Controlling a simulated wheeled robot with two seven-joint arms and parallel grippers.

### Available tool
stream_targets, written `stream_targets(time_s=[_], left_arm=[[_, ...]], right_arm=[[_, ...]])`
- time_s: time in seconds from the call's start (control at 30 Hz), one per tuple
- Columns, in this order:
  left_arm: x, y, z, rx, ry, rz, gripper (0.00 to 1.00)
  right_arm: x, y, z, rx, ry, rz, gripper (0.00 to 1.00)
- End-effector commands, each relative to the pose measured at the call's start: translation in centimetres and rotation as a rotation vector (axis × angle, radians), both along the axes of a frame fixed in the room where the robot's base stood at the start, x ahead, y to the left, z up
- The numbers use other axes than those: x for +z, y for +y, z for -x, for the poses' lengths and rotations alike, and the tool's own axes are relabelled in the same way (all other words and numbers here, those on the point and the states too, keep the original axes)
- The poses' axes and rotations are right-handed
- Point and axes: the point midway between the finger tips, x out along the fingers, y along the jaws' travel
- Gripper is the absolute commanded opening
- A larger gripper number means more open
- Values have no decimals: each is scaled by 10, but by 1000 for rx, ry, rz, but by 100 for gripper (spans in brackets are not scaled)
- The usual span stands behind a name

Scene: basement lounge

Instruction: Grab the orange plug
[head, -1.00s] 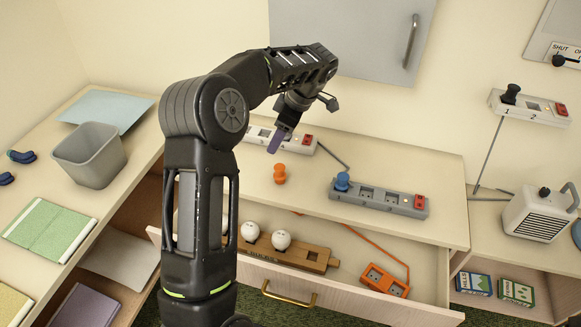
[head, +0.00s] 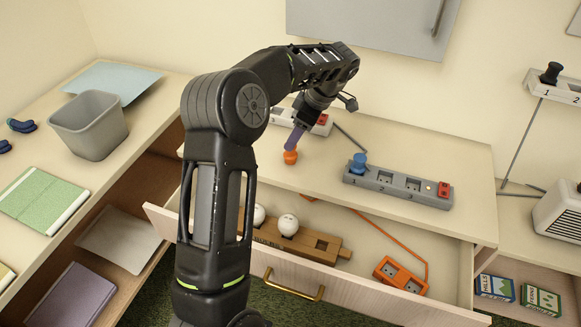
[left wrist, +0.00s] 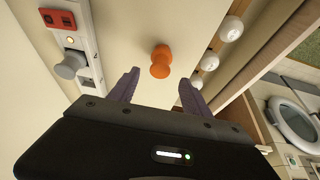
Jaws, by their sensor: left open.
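The orange plug (head: 290,156) stands on the cabinet top, behind the open drawer. My left gripper (head: 297,138) is right above and behind it in the head view, and a purple finger hides the plug's upper part. In the left wrist view the orange plug (left wrist: 160,62) lies ahead of the gap between the two purple fingers of my left gripper (left wrist: 160,88). The fingers are apart, with nothing between them. My right gripper is not in view.
A grey power strip (head: 398,188) with a blue plug (head: 358,163) stands to the right. A white strip (left wrist: 75,40) with a grey plug (left wrist: 70,66) is close by. The open drawer holds an orange socket (head: 401,275) and a wooden block with white balls (head: 288,225).

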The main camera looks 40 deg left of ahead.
Motion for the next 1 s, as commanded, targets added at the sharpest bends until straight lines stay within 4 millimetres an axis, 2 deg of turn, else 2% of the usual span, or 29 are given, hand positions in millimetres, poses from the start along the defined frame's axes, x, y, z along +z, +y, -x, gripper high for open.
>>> stream_targets(time_s=[0.37, 0.63, 1.0], left_arm=[[-3, 0, 0, 0, 0, 0, 57], [-24, 9, 3, 1, 2, 1, 57], [-29, 11, 3, 0, 1, 0, 57]], right_arm=[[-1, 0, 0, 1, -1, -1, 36], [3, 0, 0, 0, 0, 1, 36], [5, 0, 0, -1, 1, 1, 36]])
